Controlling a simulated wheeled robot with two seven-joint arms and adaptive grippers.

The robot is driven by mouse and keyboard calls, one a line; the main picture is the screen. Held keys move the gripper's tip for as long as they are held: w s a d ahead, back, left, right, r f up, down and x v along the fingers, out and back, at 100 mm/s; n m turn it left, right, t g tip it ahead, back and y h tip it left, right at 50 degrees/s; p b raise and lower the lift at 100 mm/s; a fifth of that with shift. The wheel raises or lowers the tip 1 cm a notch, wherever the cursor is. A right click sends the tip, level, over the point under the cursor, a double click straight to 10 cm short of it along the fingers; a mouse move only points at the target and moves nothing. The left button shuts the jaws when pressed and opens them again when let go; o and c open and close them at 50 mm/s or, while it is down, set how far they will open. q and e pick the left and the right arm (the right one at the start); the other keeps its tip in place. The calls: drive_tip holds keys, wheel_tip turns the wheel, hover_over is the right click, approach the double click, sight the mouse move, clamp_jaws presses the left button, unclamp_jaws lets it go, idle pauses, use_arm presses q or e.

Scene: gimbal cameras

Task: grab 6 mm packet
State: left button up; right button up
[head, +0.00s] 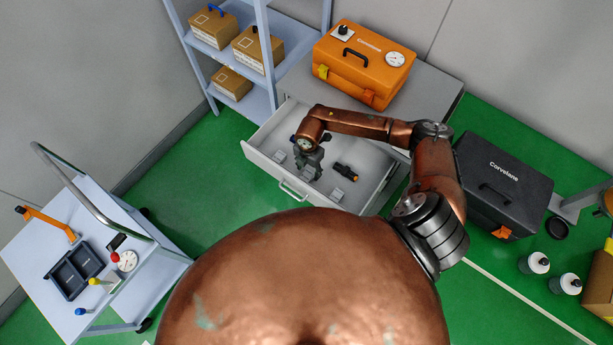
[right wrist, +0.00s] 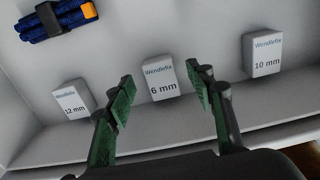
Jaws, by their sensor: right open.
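The 6 mm packet (right wrist: 159,80) is a small light-grey box marked "Wendlefix 6 mm". It stands in the open drawer (head: 268,142), between two like packets. My right gripper (right wrist: 160,88) is open, with its green-padded fingers apart on either side of the 6 mm packet in the picture. The packet shows beyond the fingertips, and I see no contact. In the head view the right gripper (head: 308,165) reaches down into the drawer and hides part of it. The 12 mm packet (right wrist: 74,101) is on the left and the 10 mm packet (right wrist: 262,54) on the right. My left gripper is not in view.
A blue bundle with an orange end (right wrist: 58,18) lies at the drawer's other side. An orange case (head: 362,65) sits on the cabinet above the drawer. A shelf with boxes (head: 258,48) stands left of it. A black case (head: 502,187) is on the right.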

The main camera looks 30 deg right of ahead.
drive_tip(key=shift+f, duration=1.4)
drive_tip(key=shift+c, duration=0.3)
drive_tip(key=c, duration=1.2)
drive_tip(key=shift+r, duration=0.15)
